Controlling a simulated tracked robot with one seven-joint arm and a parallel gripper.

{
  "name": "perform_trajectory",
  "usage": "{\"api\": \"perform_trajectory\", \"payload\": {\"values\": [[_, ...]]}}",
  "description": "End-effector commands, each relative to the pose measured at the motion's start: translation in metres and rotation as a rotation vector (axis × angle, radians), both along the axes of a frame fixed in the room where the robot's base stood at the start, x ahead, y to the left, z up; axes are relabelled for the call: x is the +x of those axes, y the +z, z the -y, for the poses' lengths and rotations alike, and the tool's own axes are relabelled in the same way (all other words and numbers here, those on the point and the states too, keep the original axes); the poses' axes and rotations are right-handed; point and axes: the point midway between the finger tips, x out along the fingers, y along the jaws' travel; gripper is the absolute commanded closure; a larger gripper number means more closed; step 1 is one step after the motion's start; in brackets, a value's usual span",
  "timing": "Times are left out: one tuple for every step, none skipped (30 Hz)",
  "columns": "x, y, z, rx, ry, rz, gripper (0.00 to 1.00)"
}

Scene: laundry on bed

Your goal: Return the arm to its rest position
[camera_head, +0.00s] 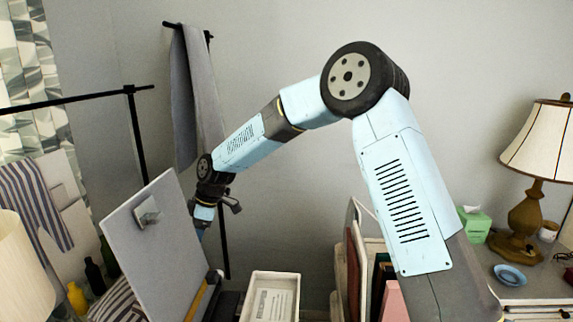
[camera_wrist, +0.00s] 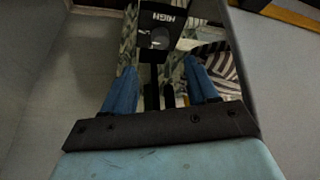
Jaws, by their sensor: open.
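My arm reaches from the lower right up to a raised elbow, then down to the left in the head view. My gripper (camera_head: 203,216) hangs at the far end, partly hidden behind a tilted grey panel (camera_head: 155,245). In the wrist view, the two blue fingers of my gripper (camera_wrist: 160,66) stand apart with nothing held between them. Beyond them is a dark item with the letters "HIGH" (camera_wrist: 168,20); I cannot tell how far away it is.
Grey cloth (camera_head: 203,85) hangs on a black rack behind my forearm. A white bin (camera_head: 271,295) stands below. At right are upright books (camera_head: 357,265), a lamp (camera_head: 540,145), a green tissue box (camera_head: 473,224) and a blue dish (camera_head: 509,275). Striped cloth (camera_wrist: 214,58) lies near the fingers.

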Motion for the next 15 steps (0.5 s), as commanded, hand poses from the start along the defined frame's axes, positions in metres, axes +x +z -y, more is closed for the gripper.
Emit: {"api": "perform_trajectory", "payload": {"values": [[-0.001,-0.008,-0.003,0.0,0.0,-0.001,0.42],[-0.002,-0.012,-0.005,-0.001,0.0,0.0,0.42],[-0.003,-0.018,-0.007,-0.001,0.0,-0.001,0.42],[-0.004,-0.023,-0.009,-0.001,0.001,0.0,0.42],[-0.004,-0.028,-0.011,-0.001,0.001,0.0,0.42],[-0.005,-0.033,-0.013,-0.001,0.001,0.0,0.42],[-0.005,-0.038,-0.015,-0.001,0.0,-0.001,0.42],[-0.006,-0.042,-0.017,-0.001,0.0,-0.001,0.42],[-0.007,-0.048,-0.019,-0.001,0.0,-0.001,0.42],[-0.007,-0.053,-0.021,-0.001,0.0,-0.001,0.42],[-0.008,-0.057,-0.022,-0.001,0.0,-0.001,0.42],[-0.009,-0.063,-0.025,-0.001,0.0,-0.001,0.42],[-0.009,-0.067,-0.027,0.0,0.0,-0.001,0.42],[-0.01,-0.072,-0.029,-0.001,0.0,-0.001,0.42],[-0.011,-0.078,-0.031,-0.001,0.0,-0.001,0.42]]}}
